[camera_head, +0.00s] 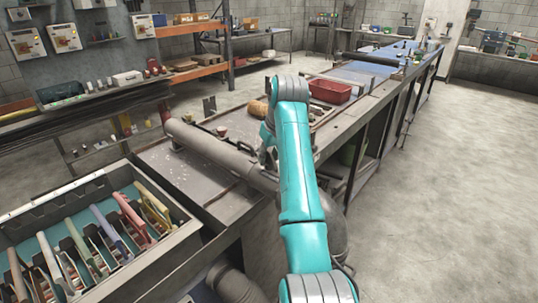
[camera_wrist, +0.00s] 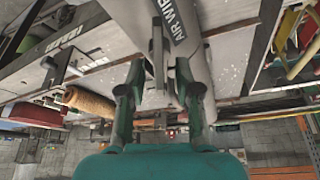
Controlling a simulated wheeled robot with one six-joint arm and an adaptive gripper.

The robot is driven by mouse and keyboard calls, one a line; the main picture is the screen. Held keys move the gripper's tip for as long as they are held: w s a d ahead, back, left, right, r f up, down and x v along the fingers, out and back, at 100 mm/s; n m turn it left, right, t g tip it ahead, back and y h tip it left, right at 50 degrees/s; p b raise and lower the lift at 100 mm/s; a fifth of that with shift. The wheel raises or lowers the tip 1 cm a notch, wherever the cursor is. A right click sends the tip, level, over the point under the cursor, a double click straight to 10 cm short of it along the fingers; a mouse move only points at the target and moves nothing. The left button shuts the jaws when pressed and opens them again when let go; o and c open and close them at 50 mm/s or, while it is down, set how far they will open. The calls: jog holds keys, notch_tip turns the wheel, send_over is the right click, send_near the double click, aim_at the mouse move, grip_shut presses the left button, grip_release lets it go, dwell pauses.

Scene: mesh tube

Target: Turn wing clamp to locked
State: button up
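The wing clamp appears to be a thin grey upright plate (camera_wrist: 157,45) in the middle of the wrist view, in front of a light grey tube (camera_wrist: 183,62) lettered "AIR WIPE". My gripper (camera_wrist: 159,92) has its dark green finger links on either side of this plate. Whether the finger pads touch it is unclear. In the head view a long grey tube (camera_head: 215,150) lies across the bench, and my teal arm reaches over its right end. My arm hides most of the gripper and the clamp there. I cannot read the clamp's lock position.
A crate (camera_head: 180,238) with coloured-handled tools stands at the lower left. A red bin (camera_head: 330,91) sits farther along the bench (camera_head: 180,165). A tan roll (camera_wrist: 90,102) is left of my fingers in the wrist view. The floor (camera_head: 450,190) at right is clear.

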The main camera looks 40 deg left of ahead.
grip_shut()
jog(key=n, duration=0.2)
jog(key=n+g, duration=0.1)
jog(key=n, duration=0.1)
jog(key=shift+n+g+y, duration=0.3)
dwell(0.3)
grip_release()
jog(key=shift+r, duration=0.1)
jog(key=v, duration=1.1)
jog(key=shift+r, duration=0.4)
